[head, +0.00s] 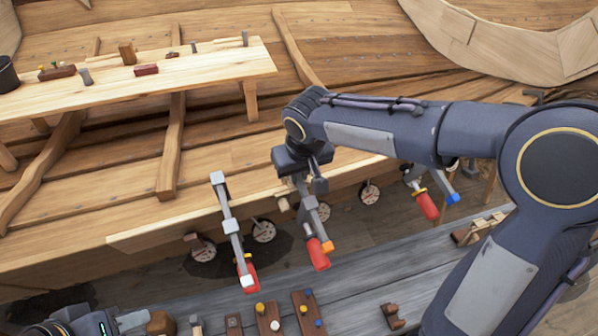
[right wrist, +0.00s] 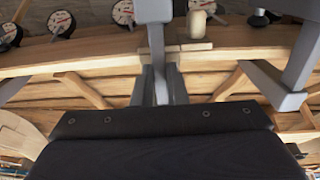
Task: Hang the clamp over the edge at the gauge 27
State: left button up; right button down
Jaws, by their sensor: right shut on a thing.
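My right gripper (head: 301,180) is shut on a grey clamp (head: 308,212) with a red handle and an orange tip, at the hull plank's edge (head: 180,228). Whether the clamp touches the edge I cannot tell. In the right wrist view the clamp's bar (right wrist: 157,55) runs up from between the fingers (right wrist: 160,85). Round gauges (head: 263,231) hang in a row below the edge; they also show in the right wrist view (right wrist: 61,22). Their numbers are too small to read. My left gripper (head: 118,321) is partly in view at the bottom left; its fingers are unclear.
A white-tipped clamp (head: 231,226) stands left of the held one, and a blue-tipped clamp (head: 427,202) right of it. A grey bench (head: 360,285) in front carries wooden blocks with coloured pegs (head: 268,318). A plank shelf (head: 200,68) with small items lies behind.

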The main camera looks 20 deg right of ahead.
jog(key=shift+s+f+b, duration=0.15)
jog(key=shift+s+b, duration=0.15)
dwell(0.5)
jog(key=c, duration=1.4)
grip_release()
jog(key=shift+o, duration=0.2)
jog(key=v, duration=0.8)
jog(key=shift+f, duration=0.1)
jog(key=shift+s+d, duration=0.2)
jog(key=shift+d, duration=0.1)
jog(key=s+d+f+m+y, duration=0.1)
jog(key=s+d+f, duration=0.1)
jog(key=s, duration=0.4)
jog(key=s+d+f+m+t+y, duration=0.1)
jog(key=s+d+f, duration=0.1)
jog(key=s, duration=0.5)
jog(key=s+d+f+m+y, duration=0.1)
jog(key=s+d+f, duration=0.2)
jog(key=s, duration=0.4)
jog(key=shift+f+t+y, duration=0.4)
jog(key=shift+f, duration=0.45)
